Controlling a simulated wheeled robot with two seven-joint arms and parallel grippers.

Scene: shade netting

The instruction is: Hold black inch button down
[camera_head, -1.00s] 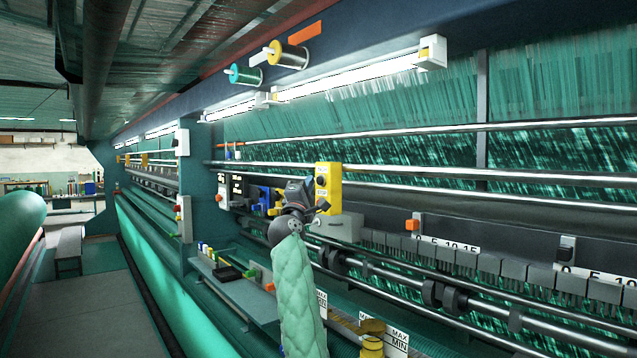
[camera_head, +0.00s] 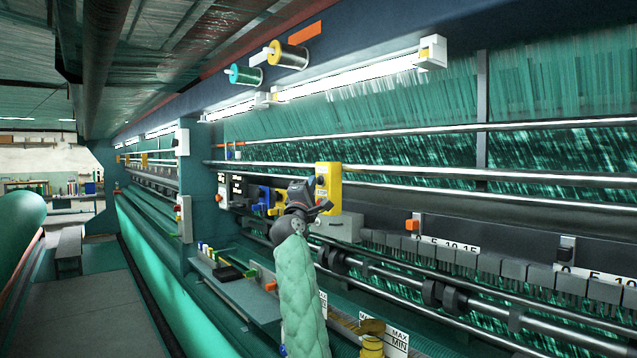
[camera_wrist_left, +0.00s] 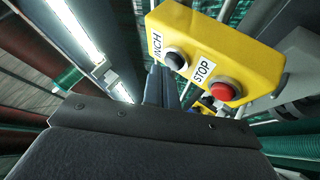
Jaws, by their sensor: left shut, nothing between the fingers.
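A yellow control box (camera_head: 334,174) is mounted on the machine and fills the upper right of the left wrist view (camera_wrist_left: 225,45). It carries a black button (camera_wrist_left: 175,59) labelled INCH and a red button (camera_wrist_left: 222,91) labelled STOP. My left gripper (camera_head: 318,204) is shut and empty, in front of the box's lower left side. In the left wrist view its dark fingers (camera_wrist_left: 160,84) end close beside the black button. I cannot tell whether they touch it or whether it is pressed. My right gripper is out of view.
A grey box (camera_head: 342,227) sits just below and right of the yellow box. Blue and black control units (camera_head: 238,188) stand to its left. A shelf (camera_head: 247,298) with small items lies below. Long metal rails run to the right. The aisle (camera_head: 90,310) at left is clear.

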